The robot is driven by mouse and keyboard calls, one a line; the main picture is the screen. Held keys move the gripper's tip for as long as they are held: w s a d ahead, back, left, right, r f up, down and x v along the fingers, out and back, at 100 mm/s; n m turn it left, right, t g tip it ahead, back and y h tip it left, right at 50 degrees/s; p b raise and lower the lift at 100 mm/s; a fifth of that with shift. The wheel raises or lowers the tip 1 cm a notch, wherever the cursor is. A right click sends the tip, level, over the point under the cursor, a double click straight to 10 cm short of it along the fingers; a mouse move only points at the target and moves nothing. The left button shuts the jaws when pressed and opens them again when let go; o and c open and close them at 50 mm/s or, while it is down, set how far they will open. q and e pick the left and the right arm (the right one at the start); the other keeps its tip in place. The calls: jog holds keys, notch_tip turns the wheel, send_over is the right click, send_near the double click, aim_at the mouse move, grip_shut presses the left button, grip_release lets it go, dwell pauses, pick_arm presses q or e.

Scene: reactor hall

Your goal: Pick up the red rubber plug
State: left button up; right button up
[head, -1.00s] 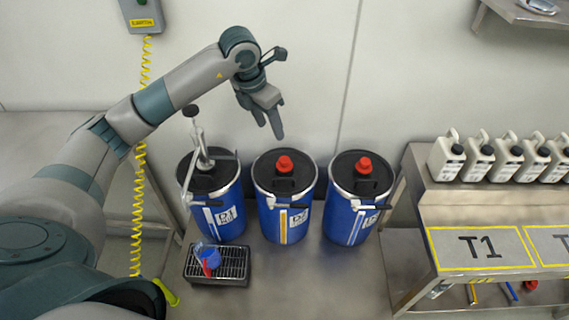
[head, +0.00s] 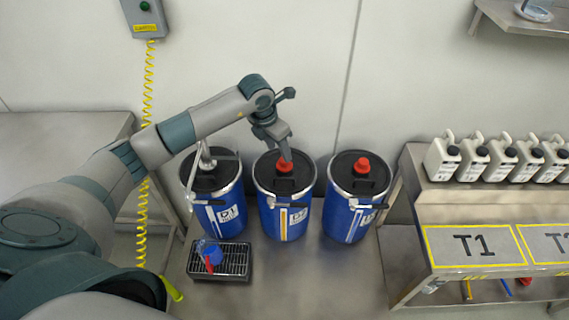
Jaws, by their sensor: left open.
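Two red plugs show in the head view: one (head: 284,167) on the black lid of the middle blue drum (head: 290,222), the other (head: 362,165) on the lid of the right blue drum (head: 348,218). My left gripper (head: 286,155) is open and points down right above the middle drum's plug. Its fingers partly cover that plug's top; I cannot tell whether they touch it. My right gripper is not in view.
The left drum (head: 226,218) carries a metal hand pump, partly behind my left arm. A drip tray (head: 232,274) with a blue cup stands in front. White jugs (head: 441,158) line the bench on the right, above a T1 plate (head: 470,246).

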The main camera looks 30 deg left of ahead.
aim_at(285, 164)
pick_arm(q)
jog(key=shift+w+d+f+p, duration=0.1)
jog(key=shift+d+f+p, duration=0.15)
jog(key=shift+f+p, duration=0.25)
jog(key=p+x, duration=0.1)
jog(key=x, duration=0.2)
jog(key=shift+d+p, duration=0.15)
jog(key=shift+p, duration=0.15)
jog(key=shift+w+f, duration=0.25)
jog(key=shift+f, duration=0.25)
jog(key=c, duration=1.1)
